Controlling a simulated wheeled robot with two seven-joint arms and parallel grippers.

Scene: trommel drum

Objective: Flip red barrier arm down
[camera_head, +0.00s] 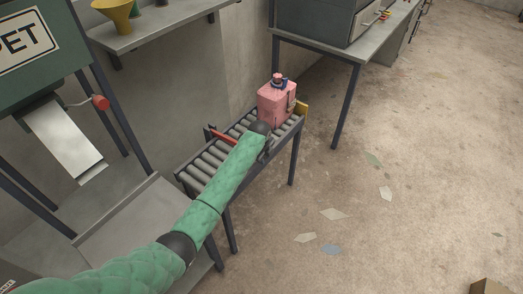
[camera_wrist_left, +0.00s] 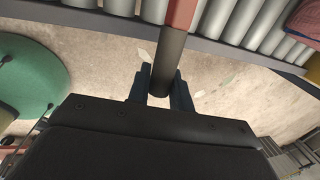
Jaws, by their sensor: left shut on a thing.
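The red barrier arm (camera_head: 222,136) reaches across the roller conveyor (camera_head: 205,168), low over the rollers; my arm hides its near part. In the left wrist view its red bar (camera_wrist_left: 181,14) ends in a dark grip (camera_wrist_left: 168,58) that sticks out past the conveyor's edge. My left gripper (camera_wrist_left: 160,88) has its fingers on both sides of this dark grip and is shut on it. In the head view my left gripper (camera_head: 268,147) is at the conveyor's near side, mostly hidden by my wrist. My right gripper is not in view.
A pink canister (camera_head: 275,104) with a blue and red cap stands on the rollers beyond my wrist, near a yellow end stop (camera_head: 302,108). A wall shelf (camera_head: 150,32) and a grey workbench (camera_head: 375,38) are behind. The floor to the right is mostly free.

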